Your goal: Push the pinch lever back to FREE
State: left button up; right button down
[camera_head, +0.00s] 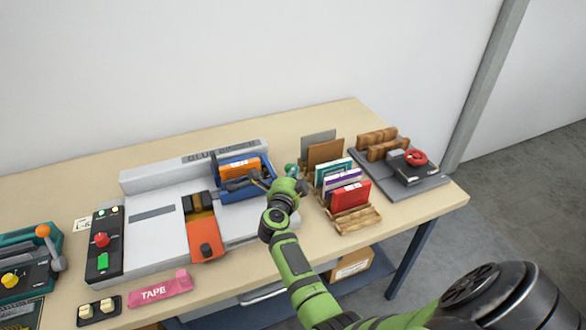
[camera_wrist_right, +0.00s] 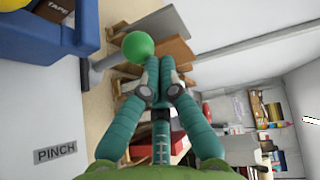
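The binder (camera_head: 165,212) is a pale machine on the table with a blue clamp (camera_head: 243,183) at its right end, holding an orange block (camera_head: 238,168). The pinch lever's green ball knob (camera_head: 292,169) shows just right of the clamp. In the right wrist view the knob (camera_wrist_right: 138,47) sits at the fingertips, slightly left, on a grey lever (camera_wrist_right: 98,72) beside the blue body. My right gripper (camera_head: 297,186) is close to the knob. Its teal fingers (camera_wrist_right: 158,68) are together with nothing seen between them; I cannot tell if they touch the knob. FREE marking is not visible. My left gripper is out of view.
A PINCH label (camera_wrist_right: 55,152) lies on the pale surface. Right of the clamp stand wooden racks with coloured books (camera_head: 350,195) and a grey press with a red knob (camera_head: 416,157). An orange lever block (camera_head: 205,238) and pink TAPE piece (camera_head: 160,289) are at the front.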

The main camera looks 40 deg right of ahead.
aim_at(289, 165)
jog(key=shift+w+d+r, duration=0.1)
jog(key=shift+w+d, duration=0.1)
jog(key=shift+w, duration=0.45)
jog(key=shift+w+d+r, duration=0.1)
jog(key=shift+w+d, duration=0.05)
jog(key=shift+w, duration=0.45)
jog(key=shift+w+d+r, duration=0.1)
jog(key=shift+w+d, duration=0.1)
jog(key=shift+w, duration=0.55)
